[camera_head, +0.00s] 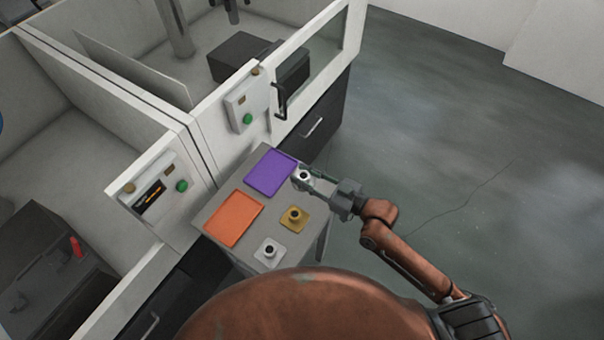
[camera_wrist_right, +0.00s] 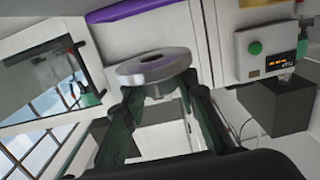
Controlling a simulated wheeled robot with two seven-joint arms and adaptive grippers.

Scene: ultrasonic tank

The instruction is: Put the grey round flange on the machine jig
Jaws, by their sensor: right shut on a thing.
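The grey round flange (camera_head: 304,175) is between the fingers of my right gripper (camera_head: 308,182), which is shut on it. It is held near the right edge of the small table, beside the purple tray. In the right wrist view the flange (camera_wrist_right: 153,67) is a metallic disc with a short boss below, gripped between two dark green fingers (camera_wrist_right: 157,100). I cannot make out the machine jig with certainty. One machine holds a dark block (camera_head: 240,57) and the other a dark fixture (camera_head: 45,262) with a red part. My left gripper is not in view.
The table carries a purple tray (camera_head: 270,173), an orange tray (camera_head: 233,219), a gold square flange (camera_head: 294,219) and a silver square flange (camera_head: 269,252). White machine walls with control panels (camera_head: 246,107) border it. The floor (camera_head: 460,130) at right is clear.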

